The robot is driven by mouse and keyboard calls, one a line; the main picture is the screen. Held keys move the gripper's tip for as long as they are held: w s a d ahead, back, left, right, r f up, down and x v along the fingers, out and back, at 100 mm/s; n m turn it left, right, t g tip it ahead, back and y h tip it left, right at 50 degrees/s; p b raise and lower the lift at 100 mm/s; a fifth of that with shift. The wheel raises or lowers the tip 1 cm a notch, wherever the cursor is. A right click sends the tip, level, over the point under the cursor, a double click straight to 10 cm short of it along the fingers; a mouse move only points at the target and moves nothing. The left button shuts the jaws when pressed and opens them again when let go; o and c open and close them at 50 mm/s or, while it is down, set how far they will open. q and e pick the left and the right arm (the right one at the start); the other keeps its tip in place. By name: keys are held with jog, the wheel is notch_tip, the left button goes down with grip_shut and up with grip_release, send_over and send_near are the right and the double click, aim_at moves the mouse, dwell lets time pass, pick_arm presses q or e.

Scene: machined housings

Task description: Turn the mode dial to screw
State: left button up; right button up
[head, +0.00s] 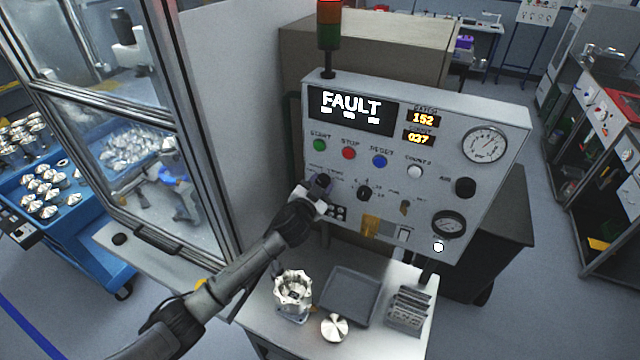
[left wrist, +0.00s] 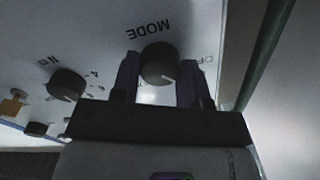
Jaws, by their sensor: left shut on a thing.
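The control panel (head: 455,115) stands upright with a black display reading FAULT. My left gripper (head: 320,184) is at the panel's lower left, below the green start button, and covers most of the mode dial in the head view. In the left wrist view the round black mode dial (left wrist: 158,62) sits between the two fingers of my left gripper (left wrist: 159,82), which is shut on it. The MODE label shows upside down there. A pale pointer mark shows on the dial's lower edge. The position labels around it are mostly hidden or unreadable. My right gripper is not in view.
A second black knob (head: 364,193) sits right of the mode dial; the left wrist view shows a knob (left wrist: 66,84) beside it. Below the panel, a bench holds a machined housing (head: 292,290), a grey tray (head: 350,294) and a round metal part (head: 334,328). A glazed enclosure stands left.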

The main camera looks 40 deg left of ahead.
pick_arm(q)
jog(key=shift+m, duration=1.2)
jog(key=shift+m+p, duration=0.35)
jog(key=shift+m, duration=0.05)
jog(key=o, duration=0.9)
jog(key=shift+o, duration=0.2)
